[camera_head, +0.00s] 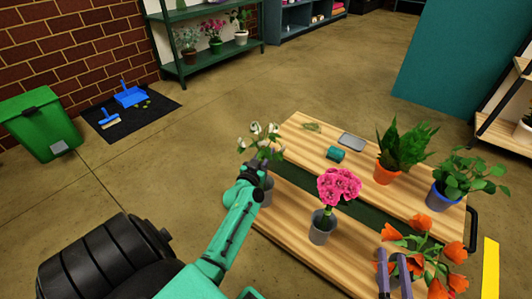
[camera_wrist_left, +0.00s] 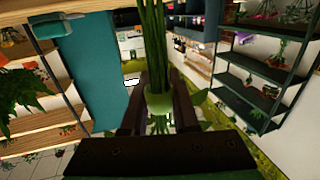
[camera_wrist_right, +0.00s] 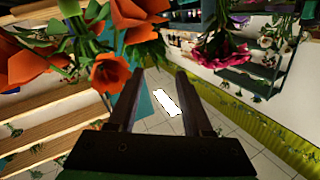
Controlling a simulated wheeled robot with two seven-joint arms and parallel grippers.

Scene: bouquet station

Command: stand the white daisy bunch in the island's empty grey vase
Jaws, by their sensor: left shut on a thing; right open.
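The white daisy bunch (camera_head: 262,132) is upright above the left edge of the island (camera_head: 290,205). My left gripper (camera_head: 262,165) is shut on its stems (camera_wrist_left: 153,35), which show between the fingers in the left wrist view. A grey vase (camera_head: 267,191) stands just below that gripper, partly hidden by my arm. I cannot tell whether the stem ends are in it. My right gripper (camera_head: 394,262) is open and empty beside the orange tulips (camera_head: 430,252); these also fill the upper left of the right wrist view (camera_wrist_right: 108,72).
A grey vase with pink flowers (camera_head: 338,187) stands mid-island. An orange pot (camera_head: 387,171) and a blue pot (camera_head: 441,196) hold green plants at the right. A teal roll (camera_head: 335,154) and grey tray (camera_head: 351,141) lie at the back. A green bin (camera_head: 40,125) is far left.

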